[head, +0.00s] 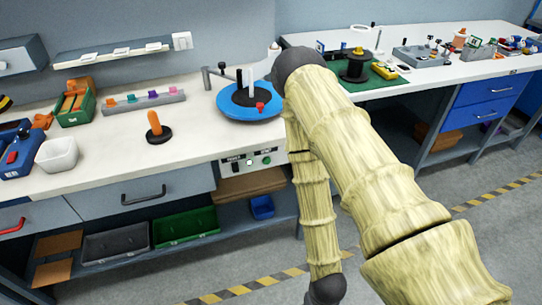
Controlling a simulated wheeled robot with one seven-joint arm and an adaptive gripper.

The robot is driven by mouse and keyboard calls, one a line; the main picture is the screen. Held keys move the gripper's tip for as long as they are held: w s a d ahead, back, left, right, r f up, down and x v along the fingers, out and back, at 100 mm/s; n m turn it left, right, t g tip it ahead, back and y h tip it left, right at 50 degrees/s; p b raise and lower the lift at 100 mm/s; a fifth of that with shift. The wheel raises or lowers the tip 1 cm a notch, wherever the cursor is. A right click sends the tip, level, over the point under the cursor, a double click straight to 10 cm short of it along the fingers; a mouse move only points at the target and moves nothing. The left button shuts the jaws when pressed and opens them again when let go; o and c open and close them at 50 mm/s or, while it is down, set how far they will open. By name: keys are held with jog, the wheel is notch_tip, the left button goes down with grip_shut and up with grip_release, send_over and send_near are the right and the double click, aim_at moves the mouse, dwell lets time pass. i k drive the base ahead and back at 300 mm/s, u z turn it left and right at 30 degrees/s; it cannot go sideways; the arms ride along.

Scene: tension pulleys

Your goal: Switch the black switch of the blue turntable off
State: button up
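The blue turntable (236,110) sits on the white workbench, just left of my raised arm. It has a black centre disc, a white upright piece (249,83) and a small red knob (260,107). My arm crosses the right middle of the head view and hides the bench just right of the turntable. My gripper is not visible in this view.
A black base with an orange handle (155,127), a white bin (57,155) and a grey rack (142,104) stand left of the turntable. A black spool (354,67) stands on a green mat beyond my arm.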

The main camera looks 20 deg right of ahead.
aim_at(235, 167)
jog(key=z, duration=1.65)
jog(key=k, duration=0.75)
jog(key=u, duration=1.1)
jog(key=i, duration=0.5)
jog(key=z, duration=0.05)
